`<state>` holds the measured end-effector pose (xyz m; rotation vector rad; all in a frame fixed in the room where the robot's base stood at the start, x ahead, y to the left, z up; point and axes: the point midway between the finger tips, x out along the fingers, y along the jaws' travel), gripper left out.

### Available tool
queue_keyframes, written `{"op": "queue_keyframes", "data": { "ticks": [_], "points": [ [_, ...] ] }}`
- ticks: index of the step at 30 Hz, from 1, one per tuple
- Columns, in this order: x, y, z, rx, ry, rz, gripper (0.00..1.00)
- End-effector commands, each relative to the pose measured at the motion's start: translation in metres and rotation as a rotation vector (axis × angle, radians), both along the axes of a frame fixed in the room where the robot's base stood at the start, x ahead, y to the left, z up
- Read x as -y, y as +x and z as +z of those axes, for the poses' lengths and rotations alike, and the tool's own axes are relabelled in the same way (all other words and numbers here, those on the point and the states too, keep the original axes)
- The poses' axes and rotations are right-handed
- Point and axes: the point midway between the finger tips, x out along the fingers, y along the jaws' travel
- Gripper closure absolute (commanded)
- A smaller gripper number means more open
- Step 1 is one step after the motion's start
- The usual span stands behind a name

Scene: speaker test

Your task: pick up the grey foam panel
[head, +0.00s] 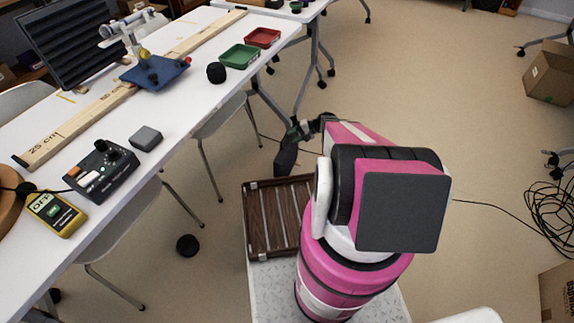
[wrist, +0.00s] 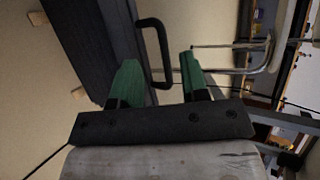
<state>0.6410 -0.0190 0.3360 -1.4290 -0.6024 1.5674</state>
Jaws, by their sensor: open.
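A dark grey ribbed panel (head: 68,42), which looks like the grey foam panel, leans upright on the white table at the far left in the head view. My gripper (head: 297,132) is well to its right, past the table edge and above the floor. A dark slab (head: 286,157) shows just below the fingertips. In the wrist view my gripper (wrist: 160,75) has its two green fingers apart. A dark slab with a black loop handle (wrist: 143,24) fills the upper left, partly behind the left finger. The handle shows between the fingers; I cannot tell whether they touch it.
The white table (head: 205,105) holds a wooden ruler (head: 75,125), a black box with knobs (head: 101,170), a yellow meter (head: 55,213), a grey block (head: 145,138), and green (head: 239,56) and red (head: 262,38) trays. A brown slatted tray (head: 272,215) lies near my base. Floor right is mostly open.

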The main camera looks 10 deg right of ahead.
Motion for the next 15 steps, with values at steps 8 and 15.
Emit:
{"op": "queue_keyframes", "data": {
  "ticks": [8,15],
  "points": [
    [-0.027,-0.002,-0.011,-0.001,0.001,0.002,0.59],
    [-0.046,0.0,-0.023,-0.001,0.001,-0.001,0.59]
  ]
}}
